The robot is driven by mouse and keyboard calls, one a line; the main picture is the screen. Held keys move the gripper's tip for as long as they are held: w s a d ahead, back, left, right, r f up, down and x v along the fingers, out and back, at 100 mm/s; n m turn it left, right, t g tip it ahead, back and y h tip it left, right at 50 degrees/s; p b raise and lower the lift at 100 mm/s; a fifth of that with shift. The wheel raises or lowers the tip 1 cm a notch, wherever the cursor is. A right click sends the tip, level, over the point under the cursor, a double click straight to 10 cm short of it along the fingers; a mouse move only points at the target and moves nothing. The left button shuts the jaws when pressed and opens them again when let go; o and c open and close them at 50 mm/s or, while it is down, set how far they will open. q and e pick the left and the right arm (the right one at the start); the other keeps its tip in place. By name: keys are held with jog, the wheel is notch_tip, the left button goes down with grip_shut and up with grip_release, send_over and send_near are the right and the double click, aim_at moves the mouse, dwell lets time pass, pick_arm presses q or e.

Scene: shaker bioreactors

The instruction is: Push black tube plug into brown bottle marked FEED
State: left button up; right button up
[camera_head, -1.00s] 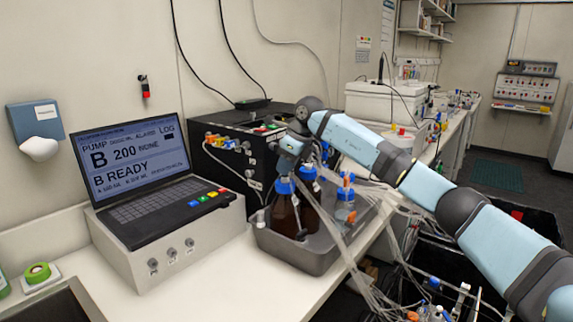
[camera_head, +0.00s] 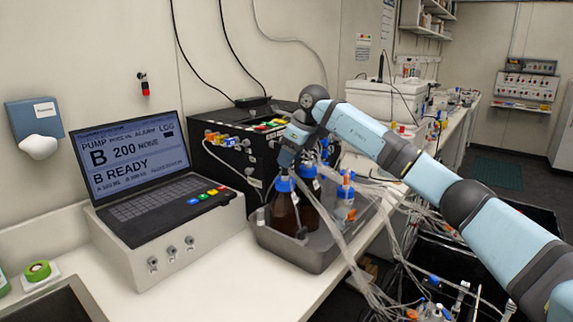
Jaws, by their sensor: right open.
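Two brown bottles with blue caps stand in a grey tray (camera_head: 318,262). The front brown bottle (camera_head: 284,213) is at the left, and the other brown bottle (camera_head: 308,212) is just behind it to the right. I cannot read a FEED mark on either. My right gripper (camera_head: 285,170) points down just above the front bottle's blue cap (camera_head: 284,184); it is open, but its fingertips are small and partly hidden. I cannot make out the black tube plug or tell whether the gripper touches the cap. My left gripper is not in view.
A clear bottle (camera_head: 344,205) with a blue cap stands in the tray at the right. A black pump box (camera_head: 228,165) stands behind, and a laptop console (camera_head: 170,240) is to the left.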

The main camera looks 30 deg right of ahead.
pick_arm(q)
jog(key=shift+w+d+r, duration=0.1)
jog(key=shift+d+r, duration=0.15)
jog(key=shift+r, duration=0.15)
pick_arm(e)
jog(key=v, duration=1.1)
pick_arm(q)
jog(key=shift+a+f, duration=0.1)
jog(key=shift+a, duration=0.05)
